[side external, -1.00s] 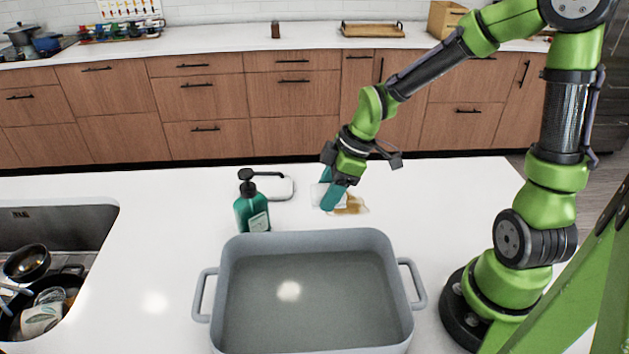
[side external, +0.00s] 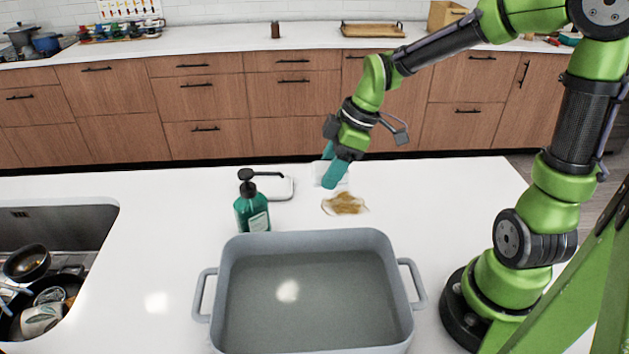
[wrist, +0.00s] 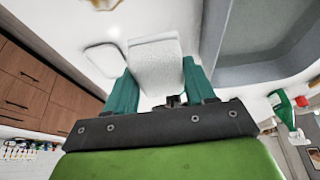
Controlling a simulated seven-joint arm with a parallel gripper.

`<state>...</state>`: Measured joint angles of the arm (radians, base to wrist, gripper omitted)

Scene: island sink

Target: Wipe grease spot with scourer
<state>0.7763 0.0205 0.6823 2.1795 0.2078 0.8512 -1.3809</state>
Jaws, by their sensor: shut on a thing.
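My gripper (side external: 332,170) has teal fingers and is shut on the scourer, a pale pad. In the wrist view the scourer (wrist: 155,65) sits between the two fingers; in the side external view the fingers partly hide it. The grease spot (side external: 345,203) is a brown, irregular smear on the white counter, in full view. My gripper and the scourer appear above and behind the spot, apart from it. How high they are above the counter is hard to tell.
A teal soap pump bottle (side external: 252,208) and a white dish (side external: 276,188) stand left of the grease spot. A large grey basin (side external: 310,240) with handles stands in front. A sink (side external: 65,215) holding dishes is at far left. Counter right of the spot is clear.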

